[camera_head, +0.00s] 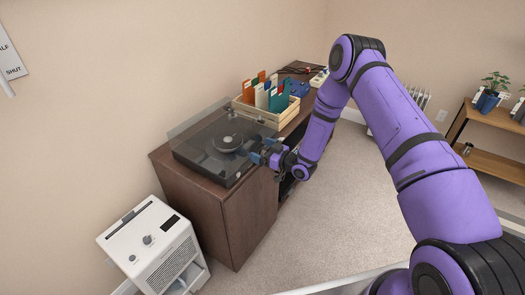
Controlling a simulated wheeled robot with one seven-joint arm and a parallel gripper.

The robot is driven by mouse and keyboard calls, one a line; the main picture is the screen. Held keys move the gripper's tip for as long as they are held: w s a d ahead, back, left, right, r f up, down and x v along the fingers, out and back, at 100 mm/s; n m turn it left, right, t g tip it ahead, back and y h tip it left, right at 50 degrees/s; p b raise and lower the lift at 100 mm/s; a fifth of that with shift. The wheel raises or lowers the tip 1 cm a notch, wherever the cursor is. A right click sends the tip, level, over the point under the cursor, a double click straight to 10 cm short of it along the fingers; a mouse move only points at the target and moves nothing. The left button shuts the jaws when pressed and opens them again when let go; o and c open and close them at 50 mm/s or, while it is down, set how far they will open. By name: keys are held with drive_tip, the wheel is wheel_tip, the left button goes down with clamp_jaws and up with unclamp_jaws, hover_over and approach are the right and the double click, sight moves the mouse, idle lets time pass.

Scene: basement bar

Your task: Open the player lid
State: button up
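The record player (222,165) sits on the near end of a brown wooden cabinet against the wall. It has a dark base, and a round platter (228,142) shows through its smoky, see-through lid (196,120). The lid's back edge stands up against the wall. I cannot tell exactly how far it is raised, if at all. My gripper (261,151) is at the front right edge of the player, coming from the right. Its two bluish fingertips look apart, with nothing visible between them. I cannot tell whether they touch the lid.
A wooden crate (262,118) of colored record sleeves stands right behind the player on the cabinet (230,222). A blue item (297,87) lies farther back. A white appliance (156,247) stands on the floor at left. Carpet (345,215) is clear right of the cabinet. A shelf (494,116) stands at right.

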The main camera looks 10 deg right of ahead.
drive_tip(key=c, duration=1.2)
drive_tip(key=shift+r, duration=0.8)
drive_tip(key=w+a+r+g+h, duration=0.1)
drive_tip(key=r, duration=0.4)
drive_tip(key=w+a+r+g+h, duration=0.1)
drive_tip(key=r, duration=0.4)
drive_tip(key=w+a+r+g+h, duration=0.1)
drive_tip(key=w+a+r, duration=0.1)
drive_tip(key=r, duration=0.3)
drive_tip(key=shift+w+r, duration=0.1)
drive_tip(key=shift+r, duration=0.05)
drive_tip(key=w+a+r, duration=0.3)
drive_tip(key=r, duration=0.2)
drive_tip(key=shift+w+a+r, duration=0.2)
drive_tip(key=shift+a+r, duration=0.1)
drive_tip(key=w+a+r, duration=0.5)
drive_tip(key=shift+w+a, duration=0.2)
drive_tip(key=shift+w, duration=0.05)
drive_tip(key=shift+w+a+r, duration=0.35)
drive_tip(key=shift+w+a, duration=0.1)
drive_tip(key=o, duration=1.3)
